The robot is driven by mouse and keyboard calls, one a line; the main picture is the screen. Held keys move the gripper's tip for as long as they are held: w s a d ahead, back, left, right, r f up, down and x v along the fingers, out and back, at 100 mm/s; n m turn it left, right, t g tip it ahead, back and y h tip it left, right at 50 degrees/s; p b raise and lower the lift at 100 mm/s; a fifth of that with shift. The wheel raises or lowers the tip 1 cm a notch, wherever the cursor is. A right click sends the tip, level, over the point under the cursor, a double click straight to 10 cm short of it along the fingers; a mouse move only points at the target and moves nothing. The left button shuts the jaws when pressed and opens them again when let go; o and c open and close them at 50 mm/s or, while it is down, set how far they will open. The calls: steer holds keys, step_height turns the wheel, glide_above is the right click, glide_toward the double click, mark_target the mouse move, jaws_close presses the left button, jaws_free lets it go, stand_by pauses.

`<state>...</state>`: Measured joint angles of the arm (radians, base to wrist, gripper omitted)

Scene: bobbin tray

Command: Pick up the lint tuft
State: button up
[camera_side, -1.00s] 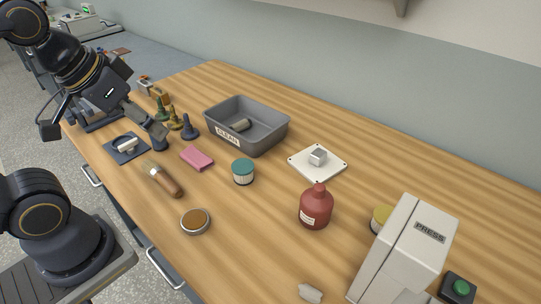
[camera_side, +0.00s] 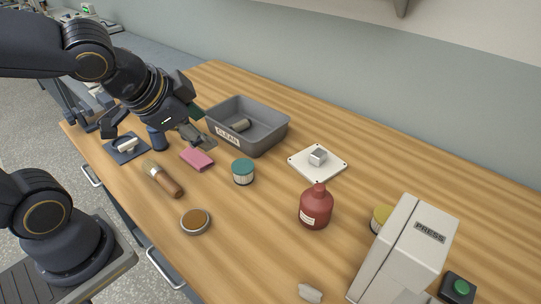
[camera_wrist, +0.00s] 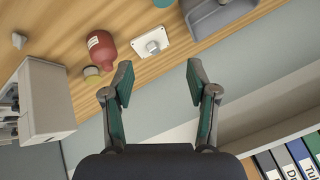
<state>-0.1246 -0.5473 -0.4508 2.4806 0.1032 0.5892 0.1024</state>
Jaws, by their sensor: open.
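A small pale grey lump, which looks like the lint tuft (camera_side: 310,293), lies on the wooden table at the bottom edge of the side view, left of the press. It also shows at the upper left of the wrist view (camera_wrist: 19,40). My gripper (camera_wrist: 160,83) is open, with nothing between its two fingers in the wrist view. In the side view my gripper (camera_side: 200,136) is above the table's far-left part, by the grey tray's left end, well away from the lump.
The press (camera_side: 408,250) is right of the lump. The table's front middle is clear.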

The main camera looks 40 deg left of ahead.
steer(key=w+d+f+m+g+h, duration=0.1)
steer(key=d+f+m, duration=0.3)
steer(key=d+f, duration=0.3)
steer(key=m+g+h, duration=0.4)
steer(key=h, duration=0.2)
glide_toward(307, 288)
steer(key=shift+d+x, duration=0.15)
steer(key=shift+x, duration=0.85)
steer(key=shift+d+x, duration=0.2)
steer(key=shift+x, duration=0.8)
steer(key=shift+a+x, duration=0.15)
steer(key=shift+x, duration=1.35)
steer(key=shift+a+x, duration=0.15)
steer(key=shift+x, duration=1.35)
steer(key=shift+f, duration=0.1)
steer(key=c, duration=0.8)
